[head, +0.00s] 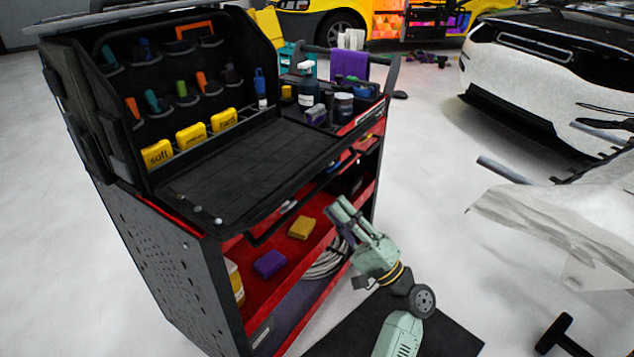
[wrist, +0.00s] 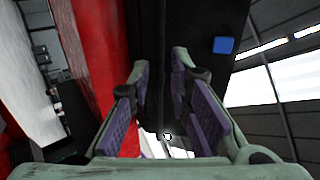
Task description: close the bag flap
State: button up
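The black tool bag (head: 150,60) stands open on top of the red and black cart, with tools and yellow packs in its pockets. Its flap (head: 245,170) is folded down flat toward the front, with small round studs near its left corner. My gripper (head: 345,218) is in front of the cart, lower than the flap and to its right, pointing up. In the wrist view, my gripper (wrist: 160,80) has its purple-padded fingers apart. A dark surface lies beyond and between them; I cannot tell whether it is the flap or whether anything touches the pads.
Bottles (head: 308,88) and a purple cloth (head: 349,64) are at the cart's right.

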aim_at(317, 186)
jog(key=p+x, duration=0.1)
jog(key=x, duration=0.6)
jog(key=shift+p, duration=0.35)
jog(key=shift+d, duration=0.1)
jog(key=shift+c, duration=0.6)
grip_shut()
